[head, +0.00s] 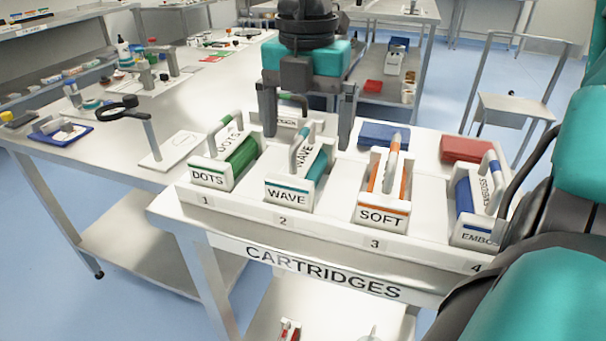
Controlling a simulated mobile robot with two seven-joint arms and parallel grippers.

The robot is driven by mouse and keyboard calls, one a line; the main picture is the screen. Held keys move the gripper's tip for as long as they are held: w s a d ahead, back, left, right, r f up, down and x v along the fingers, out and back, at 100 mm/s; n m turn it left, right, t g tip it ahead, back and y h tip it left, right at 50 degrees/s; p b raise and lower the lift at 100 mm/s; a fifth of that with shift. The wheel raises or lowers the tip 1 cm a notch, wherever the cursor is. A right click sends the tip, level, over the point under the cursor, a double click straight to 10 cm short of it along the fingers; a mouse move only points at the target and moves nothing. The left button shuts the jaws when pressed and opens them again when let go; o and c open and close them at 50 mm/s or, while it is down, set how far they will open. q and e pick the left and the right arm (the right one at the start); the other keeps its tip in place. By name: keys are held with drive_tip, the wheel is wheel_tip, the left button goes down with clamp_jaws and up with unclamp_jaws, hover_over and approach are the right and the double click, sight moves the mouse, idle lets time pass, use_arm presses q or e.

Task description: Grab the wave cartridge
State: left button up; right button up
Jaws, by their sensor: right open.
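The wave cartridge (288,194) stands upright in slot 2 of the cartridge rack. It is white with a teal roller and a teal stripe, and its arched handle rises from the top. My right gripper (307,138) points down above and around the back of this handle, with its two dark fingers spread wide to the left and right. It is open and holds nothing. I cannot tell whether the fingertips are level with the handle. My left gripper is not in view.
The green dots cartridge (209,173) stands left in slot 1. The orange soft cartridge (381,214) is right in slot 3, and a blue cartridge (476,228) is in slot 4. Another cartridge (285,117) sits behind the fingers. Blue (384,134) and red (467,149) pads lie behind.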

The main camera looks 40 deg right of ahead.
sight(303, 156)
wheel_tip(303, 156, down, 6)
drive_tip(key=shift+w+a+r+b, duration=0.1)
drive_tip(key=shift+a+b, duration=0.05)
drive_tip(key=shift+b, duration=0.3)
drive_tip(key=c, duration=1.4)
drive_tip(key=shift+r, duration=0.15)
